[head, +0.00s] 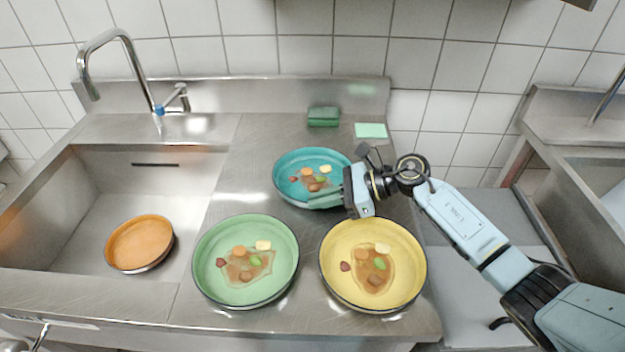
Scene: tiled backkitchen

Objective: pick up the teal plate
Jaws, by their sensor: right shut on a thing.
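The teal plate (290,163) sits at the back of the steel counter with several food scraps in it. My right gripper (330,195) reaches in from the right and is shut on the near right rim of the teal plate. The gripper and wrist hide part of that rim. The plate looks level, and I cannot tell whether it is clear of the counter. My left gripper is not in view.
A green plate (218,280) and a yellow plate (345,282), both with food scraps, stand in front. An orange plate (138,240) lies in the sink (75,190) at left. A faucet (130,55), green sponge (323,117) and pale green cloth (370,130) are behind.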

